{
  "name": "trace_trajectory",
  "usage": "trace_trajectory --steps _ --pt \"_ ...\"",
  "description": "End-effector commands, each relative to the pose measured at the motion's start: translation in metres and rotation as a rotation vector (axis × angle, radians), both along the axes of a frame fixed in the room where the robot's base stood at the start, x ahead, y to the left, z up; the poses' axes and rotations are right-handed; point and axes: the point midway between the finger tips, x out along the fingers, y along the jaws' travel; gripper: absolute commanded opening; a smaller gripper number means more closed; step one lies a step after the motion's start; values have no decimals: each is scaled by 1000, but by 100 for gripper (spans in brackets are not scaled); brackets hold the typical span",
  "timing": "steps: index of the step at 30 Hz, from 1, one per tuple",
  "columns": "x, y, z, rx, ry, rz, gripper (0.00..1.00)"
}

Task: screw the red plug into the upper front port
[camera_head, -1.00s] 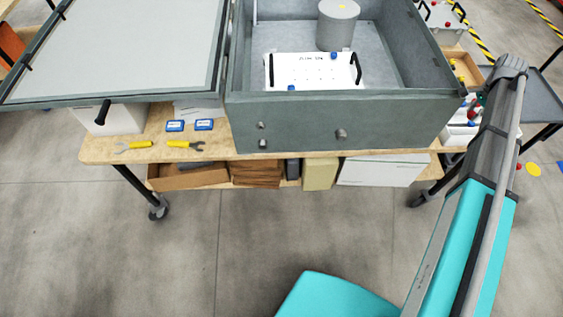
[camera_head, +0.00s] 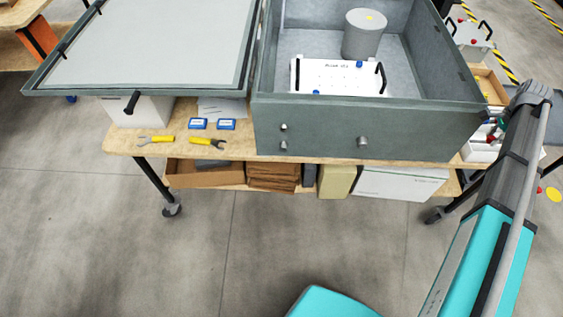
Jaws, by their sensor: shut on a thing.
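The grey open-topped analyser housing (camera_head: 320,128) stands on the wooden bench. Its front wall carries a small upper port (camera_head: 284,127) at left, a similar small fitting (camera_head: 284,145) just below it, and a larger metal fitting (camera_head: 362,142) further right. No red plug shows at any of these. Small red parts (camera_head: 490,138) show at the bench's right end beside my arm (camera_head: 515,150); I cannot tell whether one is the task's plug. My arm rises at the right, clear of the housing front. My gripper cannot be made out; it is hidden or out of frame.
A white panel (camera_head: 335,78) with black handles and a grey cylinder (camera_head: 365,35) are inside the housing. The lid (camera_head: 150,45) stands open at left. Yellow-handled tools (camera_head: 207,143) and blue boxes (camera_head: 227,124) lie on the bench (camera_head: 130,140). Floor in front is clear.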

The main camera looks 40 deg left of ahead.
Motion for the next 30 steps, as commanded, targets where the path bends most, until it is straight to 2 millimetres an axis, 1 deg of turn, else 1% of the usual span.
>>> trace_trajectory --steps 9,13,18,21,25,30 --pt "0 0 -23 0 0 0 0" --pt "0 0 -38 0 0 0 0" --pt "0 0 -65 0 0 0 0" --pt "0 0 -76 0 0 0 0" --pt "0 0 -85 0 0 0 0" --pt "0 0 -89 0 0 0 0"
